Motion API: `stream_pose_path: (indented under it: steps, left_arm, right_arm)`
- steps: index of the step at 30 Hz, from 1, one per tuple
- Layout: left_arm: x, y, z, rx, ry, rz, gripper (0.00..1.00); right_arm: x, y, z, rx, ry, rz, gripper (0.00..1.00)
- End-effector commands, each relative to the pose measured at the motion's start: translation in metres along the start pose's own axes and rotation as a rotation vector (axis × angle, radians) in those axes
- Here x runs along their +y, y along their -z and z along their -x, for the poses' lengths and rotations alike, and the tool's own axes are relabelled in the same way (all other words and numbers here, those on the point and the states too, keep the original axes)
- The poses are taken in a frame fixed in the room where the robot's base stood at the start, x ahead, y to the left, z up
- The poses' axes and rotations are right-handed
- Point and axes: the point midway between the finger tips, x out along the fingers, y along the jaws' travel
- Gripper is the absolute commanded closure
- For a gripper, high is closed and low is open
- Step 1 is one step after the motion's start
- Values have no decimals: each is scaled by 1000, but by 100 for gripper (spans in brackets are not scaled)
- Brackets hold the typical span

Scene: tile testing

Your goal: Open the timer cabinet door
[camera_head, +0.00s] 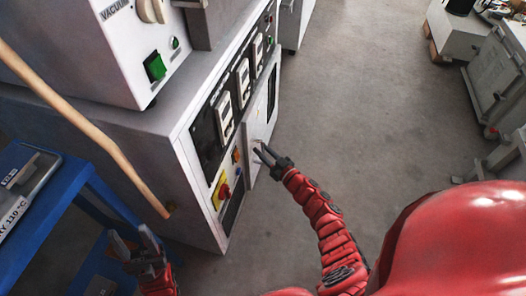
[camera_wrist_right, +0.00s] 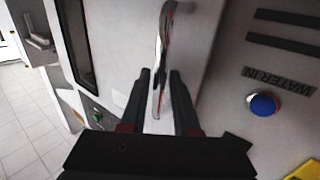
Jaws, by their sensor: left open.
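The cabinet (camera_head: 185,130) is a grey unit with a dark panel of several meters on its front. Its pale door (camera_head: 262,128) looks closed and faces my right arm; in the right wrist view it is a light grey panel (camera_wrist_right: 115,45). A shiny metal bar handle (camera_wrist_right: 163,35) stands on it. My right gripper (camera_head: 264,154) is at this door, with its fingers (camera_wrist_right: 161,92) on either side of the handle's lower end and gaps showing. Contact cannot be told. My left gripper (camera_head: 134,241) is open and empty, low at the left, apart from the cabinet.
A white vacuum unit (camera_head: 105,40) with a green switch stands on the cabinet. A yellow-red switch (camera_head: 221,191) is near the door; a blue knob (camera_wrist_right: 262,104) is right of the handle. A blue table (camera_head: 62,190) stands left. The grey floor (camera_head: 360,110) right is clear.

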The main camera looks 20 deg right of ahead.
Motion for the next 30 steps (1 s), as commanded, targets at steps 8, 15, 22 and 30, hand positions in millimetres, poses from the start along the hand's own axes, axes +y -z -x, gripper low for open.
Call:
stream_pose_path:
  steps: [8, 15, 22, 30]
  left_arm:
    - [0, 0, 0, 0, 1, 0, 50]
    - [0, 0, 0, 0, 1, 0, 50]
    - [0, 0, 0, 0, 1, 0, 50]
    - [0, 0, 0, 0, 1, 0, 50]
  right_arm:
    - [0, 0, 0, 1, 0, 0, 100]
    - [0, 0, 0, 1, 0, 0, 100]
    - [0, 0, 0, 1, 0, 0, 100]
    - [0, 0, 0, 1, 0, 0, 100]
